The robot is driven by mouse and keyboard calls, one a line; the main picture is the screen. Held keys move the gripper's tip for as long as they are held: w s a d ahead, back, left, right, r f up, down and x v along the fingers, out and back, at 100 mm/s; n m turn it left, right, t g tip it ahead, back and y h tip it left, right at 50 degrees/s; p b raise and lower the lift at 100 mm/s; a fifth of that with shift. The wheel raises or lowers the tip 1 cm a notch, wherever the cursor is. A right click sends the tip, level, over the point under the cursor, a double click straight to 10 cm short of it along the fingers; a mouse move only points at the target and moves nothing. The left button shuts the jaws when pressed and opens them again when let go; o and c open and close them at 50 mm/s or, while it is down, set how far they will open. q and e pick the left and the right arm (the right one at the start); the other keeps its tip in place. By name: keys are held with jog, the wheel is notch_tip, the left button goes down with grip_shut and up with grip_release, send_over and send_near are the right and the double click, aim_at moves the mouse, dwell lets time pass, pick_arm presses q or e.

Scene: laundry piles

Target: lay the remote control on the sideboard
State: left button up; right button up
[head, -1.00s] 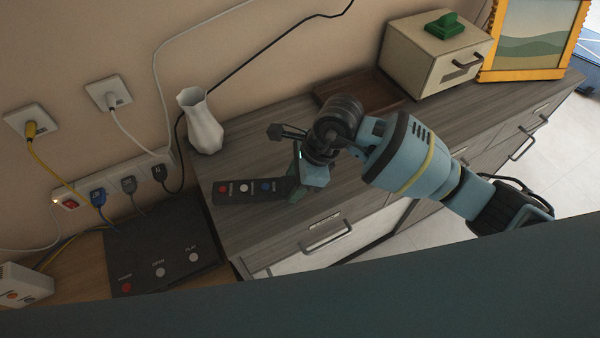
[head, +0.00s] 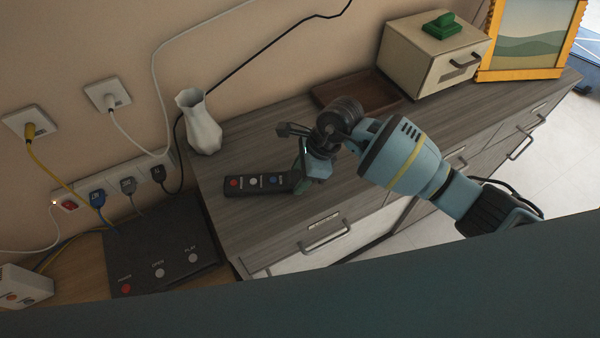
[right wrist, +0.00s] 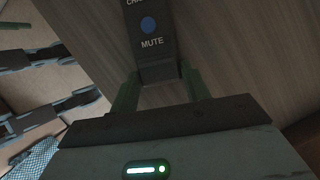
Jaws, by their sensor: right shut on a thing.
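The remote control (head: 255,184) is a dark bar with red, white and blue buttons. It is over the left part of the grey wood sideboard (head: 245,218), near the front edge; I cannot tell whether it touches the top. My right gripper (head: 298,180) is shut on its right end. In the right wrist view the remote (right wrist: 148,40), with a blue button marked MUTE, sits between the two greenish fingers of the gripper (right wrist: 160,84). My left gripper is not in view.
On the sideboard are a white vase (head: 203,128), a brown tray (head: 335,92), a cream drawer box (head: 425,60) with a green object (head: 443,27) on top, and a yellow picture frame (head: 520,74). A dark button panel (head: 170,240) and plugged-in cables are at the left.

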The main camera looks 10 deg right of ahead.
jog(key=shift+f, duration=0.1)
jog(key=o, duration=1.1)
jog(key=shift+c, duration=0.2)
jog(key=v, duration=1.2)
